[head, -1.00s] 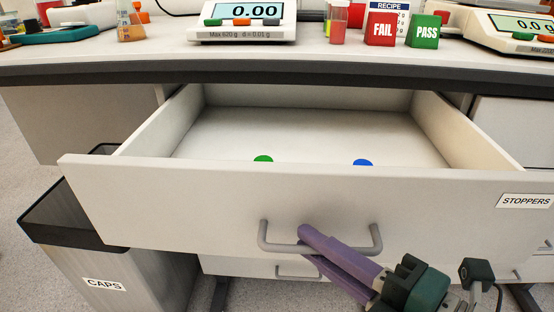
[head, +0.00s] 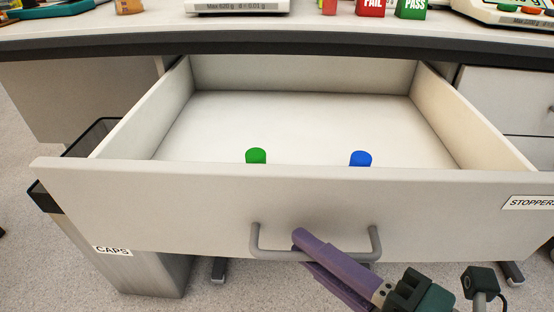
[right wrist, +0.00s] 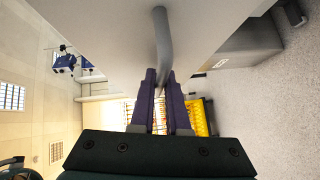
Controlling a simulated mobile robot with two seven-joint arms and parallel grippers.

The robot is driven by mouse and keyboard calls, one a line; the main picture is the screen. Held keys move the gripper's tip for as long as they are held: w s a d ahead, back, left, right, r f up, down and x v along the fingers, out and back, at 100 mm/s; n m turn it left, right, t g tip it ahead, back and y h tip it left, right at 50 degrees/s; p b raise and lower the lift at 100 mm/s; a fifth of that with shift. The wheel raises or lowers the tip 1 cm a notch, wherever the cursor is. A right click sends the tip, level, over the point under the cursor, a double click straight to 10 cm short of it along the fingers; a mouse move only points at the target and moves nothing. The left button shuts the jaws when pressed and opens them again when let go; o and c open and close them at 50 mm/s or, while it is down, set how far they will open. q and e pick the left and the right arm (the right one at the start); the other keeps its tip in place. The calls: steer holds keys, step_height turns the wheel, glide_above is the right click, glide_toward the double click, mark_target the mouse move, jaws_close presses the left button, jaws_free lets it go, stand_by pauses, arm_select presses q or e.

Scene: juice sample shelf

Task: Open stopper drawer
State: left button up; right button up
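The stopper drawer (head: 150,205) stands pulled out from under the bench in the head view, with a STOPPERS label at its right front. A green stopper (head: 256,156) and a blue stopper (head: 361,159) show inside, just behind the front panel. The grey bar handle (head: 257,240) is on the drawer's front. My right gripper (head: 299,246) has its purple fingers around the handle bar. In the right wrist view the handle (right wrist: 163,40) runs between the close-set fingertips (right wrist: 161,74). My left gripper is not in view.
A grey bin (head: 155,273) labelled CAPS stands below the drawer at the left, partly hidden by it. The bench top (head: 130,32) above holds a scale (head: 240,6), a red FAIL block (head: 371,7) and a green PASS block (head: 411,8). Floor in front is clear.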

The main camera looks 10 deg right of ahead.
steer(key=o, duration=0.4)
steer(key=shift+s, duration=0.1)
steer(key=p+v, duration=0.1)
steer(key=v, duration=0.8)
steer(key=shift+s+d, duration=0.2)
steer(key=shift+s, duration=0.15)
